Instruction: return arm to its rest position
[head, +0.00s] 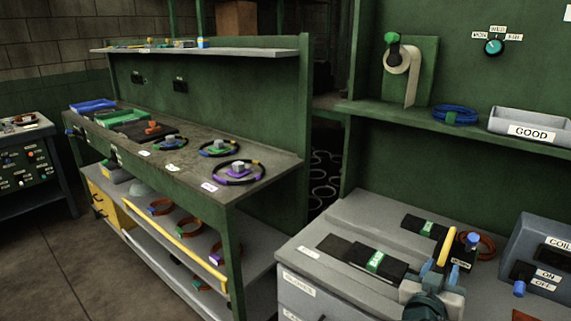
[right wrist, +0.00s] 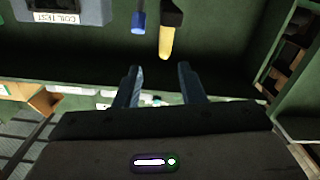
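My right gripper (head: 437,268) is at the lower right of the head view, in front of the grey bench top. In the right wrist view its two fingers (right wrist: 159,84) stand apart with nothing held between them. A yellow-handled item (head: 447,246) stands just behind the gripper in the head view; in the right wrist view its yellow and black handle (right wrist: 167,38) is beyond the fingertips, apart from them. A blue-topped item (head: 473,239) stands beside it. My left gripper is not in view.
The grey bench (head: 330,215) carries black fixtures with green labels (head: 376,261) and a grey coil-test box (head: 540,250) at the right. A shelf above holds a blue coil (head: 455,114) and a GOOD tray (head: 530,122). A green workbench (head: 190,178) with rings stands at left.

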